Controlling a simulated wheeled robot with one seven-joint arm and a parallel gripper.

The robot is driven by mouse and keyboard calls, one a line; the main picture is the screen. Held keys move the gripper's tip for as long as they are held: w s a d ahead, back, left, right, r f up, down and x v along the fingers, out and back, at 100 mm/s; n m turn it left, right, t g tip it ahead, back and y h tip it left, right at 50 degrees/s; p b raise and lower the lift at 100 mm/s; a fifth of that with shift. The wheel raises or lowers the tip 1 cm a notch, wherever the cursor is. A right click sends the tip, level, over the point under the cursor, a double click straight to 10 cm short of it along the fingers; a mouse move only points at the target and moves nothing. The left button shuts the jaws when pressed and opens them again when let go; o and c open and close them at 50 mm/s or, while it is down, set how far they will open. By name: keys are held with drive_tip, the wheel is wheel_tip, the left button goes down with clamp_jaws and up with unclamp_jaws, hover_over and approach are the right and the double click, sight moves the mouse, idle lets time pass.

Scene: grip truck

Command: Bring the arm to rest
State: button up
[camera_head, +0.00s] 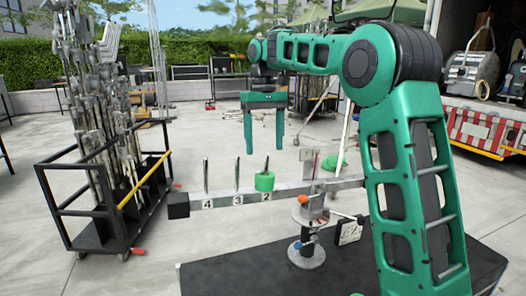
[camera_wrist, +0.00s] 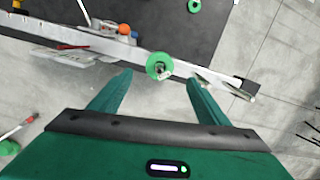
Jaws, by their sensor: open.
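My gripper (camera_head: 265,143) is open and empty in the head view, with its two green fingers pointing down. It hangs above a grey bar (camera_head: 228,197) that carries upright pegs by the labels 4, 3 and 2. A green ring (camera_head: 264,182) sits around the peg at label 2, below the fingers and apart from them. In the wrist view the two fingertips (camera_wrist: 158,83) stand apart, and the green ring (camera_wrist: 159,66) shows beyond the gap between them. My green arm reaches in from the right of the head view.
A black-topped table (camera_head: 345,262) stands in front, with an orange ball (camera_head: 303,200) on a stand by the bar. A black cart (camera_head: 103,233) full of metal stands is at the left. An open truck (camera_head: 485,125) is at the right. Bare concrete lies between.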

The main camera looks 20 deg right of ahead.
idle(0.4)
drive_tip(key=s+d+f+m, duration=0.25)
drive_tip(key=s+d, duration=0.35)
drive_tip(key=s, duration=0.4)
drive_tip(key=s+d+f+m, duration=0.2)
drive_tip(key=s+d+f, duration=0.25)
drive_tip(key=s, duration=0.65)
drive_tip(key=s+d+f+m, duration=0.1)
drive_tip(key=s+f, duration=0.2)
drive_tip(key=s, duration=0.3)
drive_tip(key=s+d+f+m, duration=0.1)
drive_tip(key=s+f, duration=0.3)
drive_tip(key=s, duration=0.3)
drive_tip(key=s+d+f+m+t, duration=0.1)
drive_tip(key=s+f, duration=0.2)
drive_tip(key=s, duration=0.4)
drive_tip(key=shift+d+f, duration=0.3)
drive_tip(key=shift+f, duration=0.05)
drive_tip(key=shift+w+m, duration=0.1)
drive_tip(key=shift+m, duration=0.15)
drive_tip(key=shift+w+f, duration=0.25)
drive_tip(key=shift+w, duration=0.35)
